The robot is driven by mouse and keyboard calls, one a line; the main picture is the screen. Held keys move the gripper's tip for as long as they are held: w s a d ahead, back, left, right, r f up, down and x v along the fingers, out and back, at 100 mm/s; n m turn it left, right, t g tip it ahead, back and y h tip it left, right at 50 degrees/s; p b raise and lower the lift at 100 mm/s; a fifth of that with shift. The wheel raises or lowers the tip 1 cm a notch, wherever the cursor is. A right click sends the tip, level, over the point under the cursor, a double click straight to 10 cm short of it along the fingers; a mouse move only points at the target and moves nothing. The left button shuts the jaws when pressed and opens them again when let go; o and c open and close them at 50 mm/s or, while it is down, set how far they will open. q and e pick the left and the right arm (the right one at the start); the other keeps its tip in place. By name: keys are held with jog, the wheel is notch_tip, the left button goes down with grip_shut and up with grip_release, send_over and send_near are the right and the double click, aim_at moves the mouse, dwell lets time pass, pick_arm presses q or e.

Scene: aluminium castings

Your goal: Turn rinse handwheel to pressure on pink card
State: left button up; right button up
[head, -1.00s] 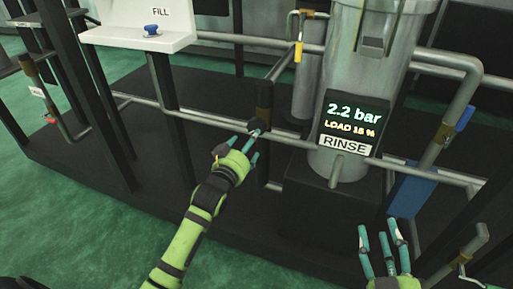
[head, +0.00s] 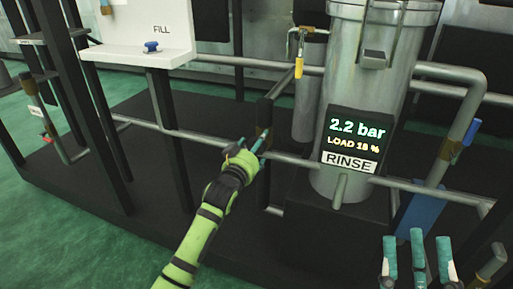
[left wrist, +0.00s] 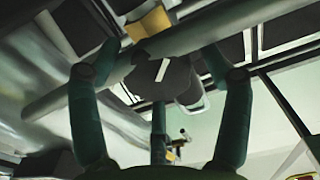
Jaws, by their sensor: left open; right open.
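The rinse display (head: 352,135) on the steel vessel reads 2.2 bar and LOAD 18 %, above a RINSE label. My left gripper (head: 254,147) is open at the pipe left of that display. In the left wrist view a dark round wheel with a white mark (left wrist: 163,72) sits between its spread fingers; I take it for the rinse handwheel. I cannot tell whether the fingers touch it. In the head view my gripper mostly hides it. My right gripper (head: 418,247) is open and empty at the lower right. I see no pink card.
A white FILL panel with a blue knob (head: 151,47) stands at the upper left. A yellow-handled valve (head: 299,68) hangs above my left gripper. A blue plate (head: 423,212) is behind my right gripper.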

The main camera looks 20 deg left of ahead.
pick_arm(q)
jog(key=shift+w, duration=0.3)
pick_arm(e)
jog(key=shift+s+r+y, duration=0.3)
jog(key=shift+s+r, duration=0.05)
jog(key=shift+s, duration=0.1)
pick_arm(q)
jog(key=c, duration=1.1)
jog(key=shift+r, duration=0.1)
jog(key=shift+c, duration=0.2)
